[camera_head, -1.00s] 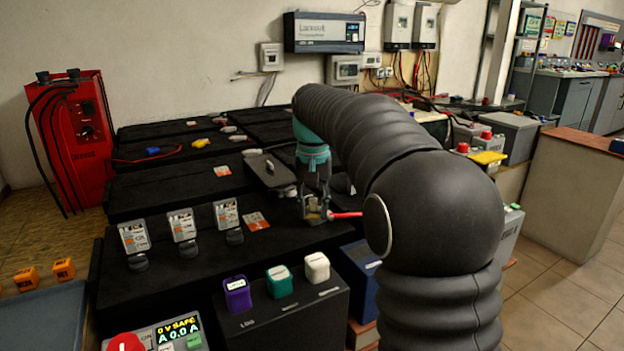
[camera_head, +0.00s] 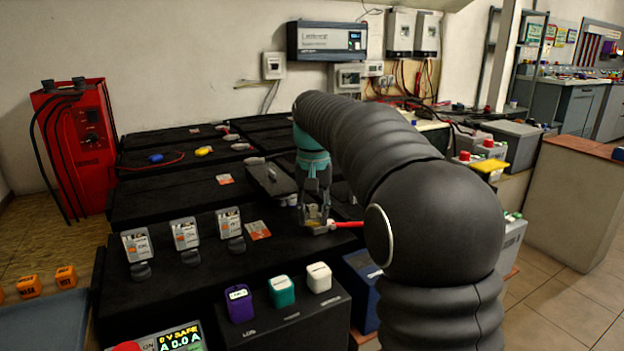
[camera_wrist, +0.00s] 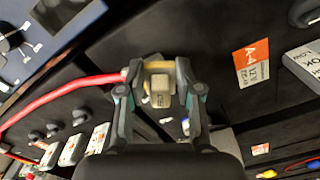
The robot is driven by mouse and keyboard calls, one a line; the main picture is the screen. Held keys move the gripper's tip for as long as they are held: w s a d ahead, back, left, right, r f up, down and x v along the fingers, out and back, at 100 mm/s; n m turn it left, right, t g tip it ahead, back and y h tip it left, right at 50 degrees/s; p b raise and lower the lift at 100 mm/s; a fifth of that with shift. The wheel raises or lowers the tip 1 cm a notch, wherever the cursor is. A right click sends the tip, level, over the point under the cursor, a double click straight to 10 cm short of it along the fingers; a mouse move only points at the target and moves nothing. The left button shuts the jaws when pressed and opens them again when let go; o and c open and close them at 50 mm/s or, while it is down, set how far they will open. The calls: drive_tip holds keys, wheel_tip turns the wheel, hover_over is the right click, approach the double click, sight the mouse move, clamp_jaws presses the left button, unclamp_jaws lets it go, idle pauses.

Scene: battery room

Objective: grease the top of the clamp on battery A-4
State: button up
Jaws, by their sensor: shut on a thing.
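My gripper (camera_head: 318,212) points down over the black battery tops, right of an orange label (camera_head: 258,230). In the wrist view, my gripper (camera_wrist: 160,78) is shut on a small brass-and-grey piece (camera_wrist: 160,92) with dark lettering on its grey face. I cannot tell whether this piece is the clamp itself or sits over it. A red cable (camera_wrist: 60,92) runs up to the left fingertip. The orange label in the wrist view (camera_wrist: 252,62) appears to read A-4. The fingers hide the contact below, and I see no grease clearly.
Purple (camera_head: 239,303), teal (camera_head: 282,291) and white (camera_head: 318,277) caps stand on a black box in front. Several grey tagged pieces (camera_head: 185,234) stand left of the label. A dark flat case (camera_head: 268,178) lies behind, close to my gripper.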

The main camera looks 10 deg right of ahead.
wheel_tip(320, 180, up, 3)
drive_tip(key=shift+p, duration=0.65)
drive_tip(key=shift+r+b, duration=0.3)
drive_tip(key=shift+r, duration=1.85)
